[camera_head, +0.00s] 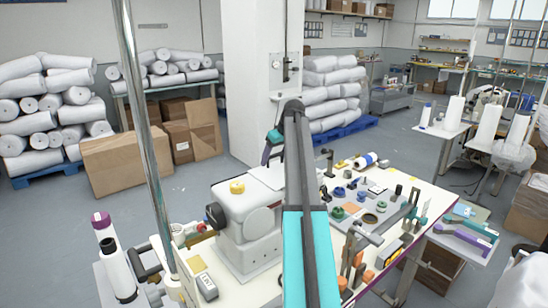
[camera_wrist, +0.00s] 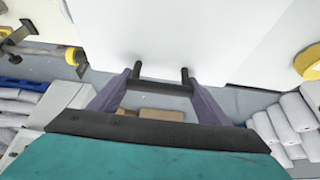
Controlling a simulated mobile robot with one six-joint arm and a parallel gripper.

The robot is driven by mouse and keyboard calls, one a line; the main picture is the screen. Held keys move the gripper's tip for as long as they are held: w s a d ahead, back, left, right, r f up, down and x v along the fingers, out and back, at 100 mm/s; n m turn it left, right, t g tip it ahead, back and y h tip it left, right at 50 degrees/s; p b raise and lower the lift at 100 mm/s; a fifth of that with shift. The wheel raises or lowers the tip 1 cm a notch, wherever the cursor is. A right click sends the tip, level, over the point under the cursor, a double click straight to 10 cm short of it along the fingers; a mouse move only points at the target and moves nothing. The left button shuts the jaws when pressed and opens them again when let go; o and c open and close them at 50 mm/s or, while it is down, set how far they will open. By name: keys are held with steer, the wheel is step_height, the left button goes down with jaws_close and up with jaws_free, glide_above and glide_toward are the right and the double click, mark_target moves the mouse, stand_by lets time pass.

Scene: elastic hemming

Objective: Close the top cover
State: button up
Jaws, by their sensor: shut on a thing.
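The white sewing machine (camera_head: 248,222) stands on the table, left of my arm. A pale flat panel, which looks like its top cover (camera_head: 268,177), shows at the machine's upper right, partly behind my arm. In the wrist view the white cover (camera_wrist: 165,35) fills the upper middle. My gripper (camera_wrist: 161,73) has purple fingers with dark tips set against this panel; it is shut on the cover. In the head view my gripper (camera_head: 266,153) is small and partly hidden by my arm, just above the panel. The exact grip contact is hidden.
A yellow knob (camera_head: 237,187) sits on the machine. A grey tray (camera_head: 372,208) with several small parts lies to the right on the table. A metal pole (camera_head: 146,130) and thread cones (camera_head: 115,260) stand at the left. A white pillar (camera_head: 250,80) rises behind.

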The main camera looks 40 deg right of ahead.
steer(key=o, duration=1.5)
steer(key=shift+d+f, duration=0.1)
steer(key=shift+d, duration=0.1)
steer(key=shift+a, duration=0.1)
steer(key=shift+r, duration=0.25)
steer(key=b+v, duration=0.3)
steer(key=v, duration=1)
steer(key=shift+s+a+r, duration=0.1)
steer(key=shift+s+r, duration=0.05)
steer(key=shift+r, duration=0.1)
steer(key=shift+f, duration=0.1)
